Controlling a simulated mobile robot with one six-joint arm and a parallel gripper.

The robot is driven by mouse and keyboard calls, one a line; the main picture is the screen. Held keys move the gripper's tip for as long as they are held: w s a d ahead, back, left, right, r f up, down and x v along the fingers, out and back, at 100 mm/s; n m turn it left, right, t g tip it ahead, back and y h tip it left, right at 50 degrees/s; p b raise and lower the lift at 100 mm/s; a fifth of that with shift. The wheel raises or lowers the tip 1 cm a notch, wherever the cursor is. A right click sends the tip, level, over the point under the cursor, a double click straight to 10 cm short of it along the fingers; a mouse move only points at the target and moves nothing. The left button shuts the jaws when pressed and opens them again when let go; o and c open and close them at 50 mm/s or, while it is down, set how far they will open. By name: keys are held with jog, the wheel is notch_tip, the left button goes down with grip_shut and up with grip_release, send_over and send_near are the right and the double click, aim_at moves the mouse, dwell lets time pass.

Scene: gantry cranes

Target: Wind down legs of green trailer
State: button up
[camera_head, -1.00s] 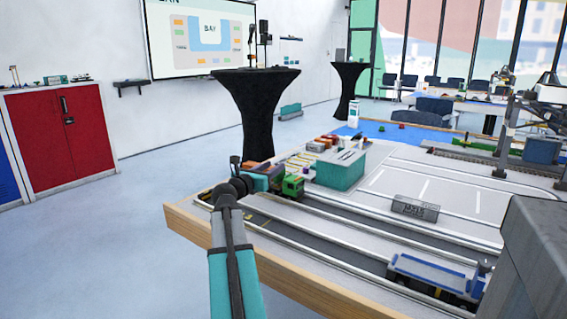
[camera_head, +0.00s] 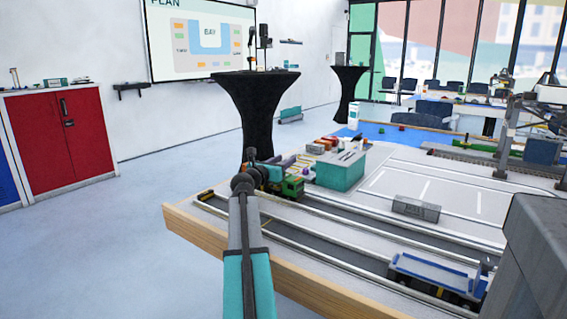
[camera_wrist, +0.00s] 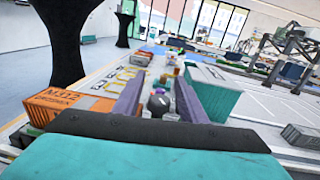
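My gripper (camera_head: 287,161) reaches over the left end of the model table, just above and behind a small green truck (camera_head: 293,186). In the wrist view its two purple-grey fingers (camera_wrist: 158,82) are apart, with a dark rounded object (camera_wrist: 158,104) showing between them; I cannot tell what it is or whether it is touched. An orange container (camera_wrist: 65,104) marked M312 lies left of the fingers. I cannot make out a green trailer or its legs; my wrist and gripper hide the area beside the truck.
A teal-sided box (camera_head: 341,170) stands right of my gripper, close to the right finger in the wrist view. A grey container (camera_head: 415,208) and a blue wagon (camera_head: 435,277) are farther right. The wooden table edge (camera_head: 270,262) runs along the front.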

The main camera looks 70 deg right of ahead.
jog(key=shift+c, duration=0.3)
grip_shut()
jog(key=shift+m+g, duration=0.4)
jog(key=shift+g, duration=0.2)
jog(key=shift+s+a+m+g+y, duration=0.1)
jog(key=shift+s+m+g+y, duration=0.25)
jog(key=shift+m+g, duration=0.65)
jog(key=shift+s+a+m+g+y, duration=0.15)
jog(key=shift+m+g+y, duration=0.45)
jog(key=shift+g, duration=0.75)
jog(key=shift+s+a+m+g+y, duration=0.1)
jog(key=shift+s+m+g+y, duration=0.25)
jog(key=shift+m+g, duration=0.65)
jog(key=shift+g, duration=0.35)
jog(key=shift+w, duration=0.1)
